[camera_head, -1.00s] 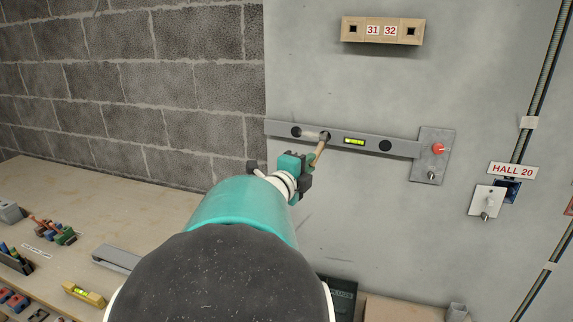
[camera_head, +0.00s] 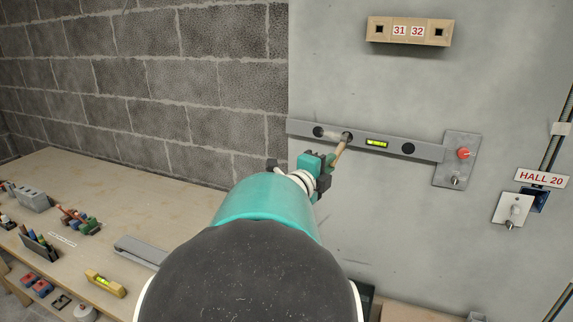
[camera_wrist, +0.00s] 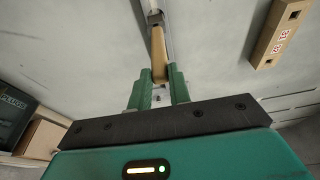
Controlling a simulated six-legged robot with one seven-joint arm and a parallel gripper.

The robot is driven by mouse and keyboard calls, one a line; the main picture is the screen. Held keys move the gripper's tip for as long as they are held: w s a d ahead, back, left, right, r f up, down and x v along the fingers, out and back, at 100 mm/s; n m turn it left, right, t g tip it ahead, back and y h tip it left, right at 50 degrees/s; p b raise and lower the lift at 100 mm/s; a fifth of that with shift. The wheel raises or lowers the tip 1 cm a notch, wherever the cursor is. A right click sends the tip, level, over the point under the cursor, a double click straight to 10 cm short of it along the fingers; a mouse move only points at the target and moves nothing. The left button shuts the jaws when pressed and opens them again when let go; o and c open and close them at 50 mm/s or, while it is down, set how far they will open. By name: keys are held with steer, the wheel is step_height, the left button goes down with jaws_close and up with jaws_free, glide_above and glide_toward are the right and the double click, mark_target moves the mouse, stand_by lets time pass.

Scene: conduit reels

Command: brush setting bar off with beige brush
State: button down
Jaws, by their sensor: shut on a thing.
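The setting bar (camera_head: 430,151), a long grey bar with a yellow-green vial and dark round holes, is fixed to the grey wall panel. A pale whitish patch shows on its left part. My gripper (camera_head: 326,168) is in front of the bar's left half, shut on the beige brush (camera_head: 340,152). In the wrist view, the fingers (camera_wrist: 158,88) of my gripper close on its beige handle (camera_wrist: 158,58). The brush points away from my gripper to the bar, its far end at the patch's right edge. I cannot tell whether its bristles touch the bar.
A plate with a red knob (camera_head: 463,154) joins the bar's right end. A wooden block marked 31 32 (camera_head: 408,31) is above. A HALL 20 sign (camera_head: 541,178) and switch are at right. A workbench (camera_head: 110,185) with a yellow level (camera_head: 105,284) and small tools is at left.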

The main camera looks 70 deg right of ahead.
steer(key=shift+w, duration=4.1)
steer(key=shift+s+d, duration=0.1)
steer(key=shift+s, duration=2.85)
steer(key=s, duration=0.5)
steer(key=shift+a, duration=0.2)
steer(key=a, duration=0.9)
steer(key=shift+w, duration=0.45)
